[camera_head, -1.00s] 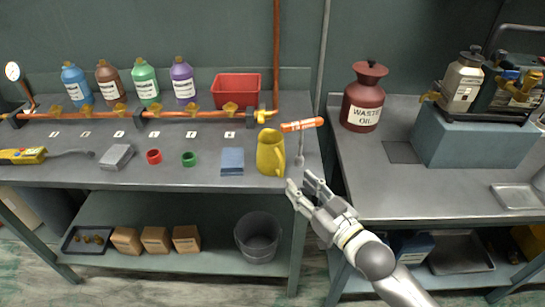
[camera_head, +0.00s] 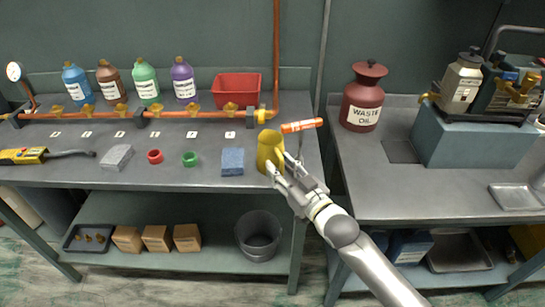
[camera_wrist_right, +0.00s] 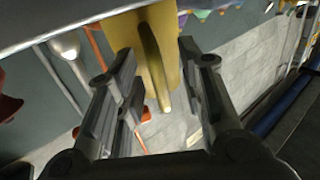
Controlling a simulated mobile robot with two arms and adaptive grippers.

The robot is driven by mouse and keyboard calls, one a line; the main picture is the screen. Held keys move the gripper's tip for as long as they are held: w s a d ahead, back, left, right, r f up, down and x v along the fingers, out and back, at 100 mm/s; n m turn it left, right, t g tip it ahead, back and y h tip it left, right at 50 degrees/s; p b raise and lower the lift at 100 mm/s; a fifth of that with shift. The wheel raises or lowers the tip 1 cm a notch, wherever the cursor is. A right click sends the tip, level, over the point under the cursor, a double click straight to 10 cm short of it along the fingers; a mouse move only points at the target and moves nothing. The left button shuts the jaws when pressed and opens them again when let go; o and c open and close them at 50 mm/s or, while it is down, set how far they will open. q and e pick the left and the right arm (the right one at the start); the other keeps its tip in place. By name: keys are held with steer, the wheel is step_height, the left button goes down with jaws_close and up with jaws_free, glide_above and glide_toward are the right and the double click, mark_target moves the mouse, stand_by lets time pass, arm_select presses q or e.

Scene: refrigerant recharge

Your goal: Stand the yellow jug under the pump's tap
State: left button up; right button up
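The yellow jug (camera_head: 269,150) stands upright near the right front edge of the left bench. My right gripper (camera_head: 283,170) is at the jug's right side in the head view, covering its handle there. In the right wrist view, the jug (camera_wrist_right: 170,28) is ahead and its handle (camera_wrist_right: 155,65) lies between the two spread fingers (camera_wrist_right: 158,85), with gaps on both sides. The pump (camera_head: 463,83) stands on a blue-grey block on the right bench. A small brass fitting (camera_head: 430,97), seemingly its tap, sticks out to the left. My left gripper is not in view.
A dark square pad (camera_head: 402,151) lies on the right bench left of the block (camera_head: 470,143). A waste oil can (camera_head: 364,97) stands behind it. An orange-handled tool (camera_head: 302,125) and a blue block (camera_head: 232,161) lie near the jug. A gap separates the two benches.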

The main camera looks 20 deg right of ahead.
jaws_close()
steer(key=shift+r, duration=0.2)
steer(key=shift+r, duration=0.25)
steer(key=b+v, duration=0.2)
steer(key=v, duration=1.6)
steer(key=s+a+m+h+p, duration=0.1)
steer(key=s+a+m+h, duration=0.2)
steer(key=s+h, duration=0.1)
steer(key=shift+s+a+r+m+t+h, duration=0.3)
steer(key=shift+s+a+t+h, duration=0.1)
steer(key=shift+h, duration=0.4)
